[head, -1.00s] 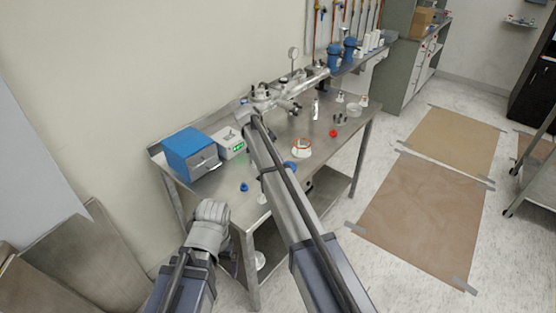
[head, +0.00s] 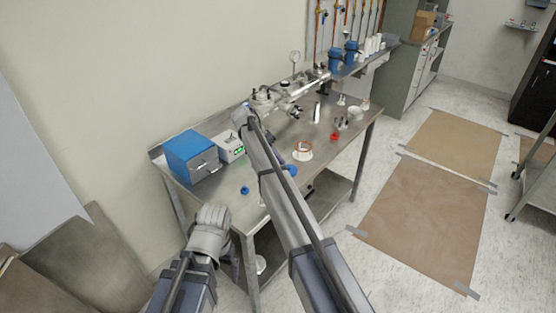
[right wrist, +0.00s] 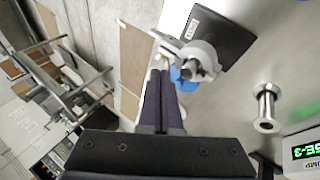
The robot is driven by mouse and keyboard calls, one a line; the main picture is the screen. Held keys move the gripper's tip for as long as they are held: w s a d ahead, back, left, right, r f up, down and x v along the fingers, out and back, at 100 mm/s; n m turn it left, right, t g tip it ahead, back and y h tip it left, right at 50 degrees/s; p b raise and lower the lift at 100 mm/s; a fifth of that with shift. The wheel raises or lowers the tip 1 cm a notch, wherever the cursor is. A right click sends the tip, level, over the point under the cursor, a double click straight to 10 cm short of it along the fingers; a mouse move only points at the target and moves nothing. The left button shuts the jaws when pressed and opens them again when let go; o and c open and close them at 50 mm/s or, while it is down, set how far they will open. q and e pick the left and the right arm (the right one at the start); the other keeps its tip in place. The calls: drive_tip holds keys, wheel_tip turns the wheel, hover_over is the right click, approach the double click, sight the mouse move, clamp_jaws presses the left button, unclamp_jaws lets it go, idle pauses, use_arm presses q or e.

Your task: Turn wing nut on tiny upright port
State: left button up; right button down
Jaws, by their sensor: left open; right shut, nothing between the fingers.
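My right arm reaches over the steel bench in the head view, and its gripper is hidden there behind the wrist. In the right wrist view my right gripper (right wrist: 163,75) is shut with nothing in it. Its tips are beside a grey metal clamp-like fitting (right wrist: 198,58) with a blue part behind it; I cannot tell whether they touch. A pale piece by the tips may be the wing nut, but it is too small to tell. A small flanged metal port (right wrist: 266,108) stands apart to the right. My left gripper (head: 234,264) is open, below the bench's front left corner, partly hidden.
A metal manifold (head: 268,97) runs along the bench (head: 330,152). A blue box (head: 190,157) and a white readout unit (head: 229,148) stand at the left. An orange-rimmed white piece (head: 302,151), a red cap (head: 335,136) and a blue cap (head: 245,190) lie on the bench.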

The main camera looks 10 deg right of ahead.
drive_tip(key=shift+a+r+p, duration=0.1)
drive_tip(key=shift+r+p, duration=0.3)
drive_tip(key=shift+r, duration=0.2)
drive_tip(key=shift+r, duration=0.1)
drive_tip(key=a+r+p, duration=0.3)
drive_tip(key=r+p, duration=0.8)
drive_tip(key=shift+a+r, duration=0.15)
drive_tip(key=shift+a, duration=0.25)
drive_tip(key=c, duration=1.6)
unclamp_jaws()
drive_tip(key=shift+w+a+r+p, duration=0.15)
drive_tip(key=shift+a+r+p, duration=0.1)
drive_tip(key=shift+a+p, duration=0.2)
